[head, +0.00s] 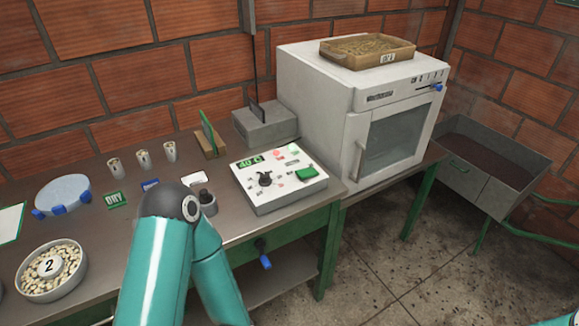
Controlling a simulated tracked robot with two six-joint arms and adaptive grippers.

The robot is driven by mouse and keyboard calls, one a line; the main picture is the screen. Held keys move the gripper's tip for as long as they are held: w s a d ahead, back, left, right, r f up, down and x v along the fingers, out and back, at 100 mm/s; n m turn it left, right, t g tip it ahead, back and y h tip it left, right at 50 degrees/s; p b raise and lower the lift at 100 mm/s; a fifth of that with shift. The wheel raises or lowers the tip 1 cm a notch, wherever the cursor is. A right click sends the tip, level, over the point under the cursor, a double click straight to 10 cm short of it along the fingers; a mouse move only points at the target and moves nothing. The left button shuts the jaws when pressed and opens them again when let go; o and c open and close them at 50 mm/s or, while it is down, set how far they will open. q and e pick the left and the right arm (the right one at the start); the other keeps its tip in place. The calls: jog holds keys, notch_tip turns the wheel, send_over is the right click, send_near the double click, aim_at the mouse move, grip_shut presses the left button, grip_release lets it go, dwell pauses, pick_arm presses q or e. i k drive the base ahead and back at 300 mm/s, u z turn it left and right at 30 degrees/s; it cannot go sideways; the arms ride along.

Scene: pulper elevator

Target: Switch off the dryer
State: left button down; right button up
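The white dryer cabinet (318,95) stands at the back right of the bench, its glass door (395,135) closed. A slider with a blue knob (437,87) sits at its upper right front. A white control box (275,195) on the bench in front of it has a green display reading about 40 C (250,161), a dark round knob (265,179), a green switch (306,173) and small lights, one red. Which of these belong to the dryer is not clear. My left arm bends in front of the bench; its gripper is not visible. Only a sliver of teal shows at the bottom right corner.
A cardboard tray of beans (368,58) sits on the cabinet. A bowl marked 2 (52,270), a blue-footed scale (62,195), small cups (143,159) and a grey block (265,126) occupy the bench (95,240). A metal trough (487,190) stands right.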

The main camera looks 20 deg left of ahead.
aim_at(308, 172)
jog(key=u, duration=0.05)
jog(key=i, duration=1)
jog(key=z, duration=0.05)
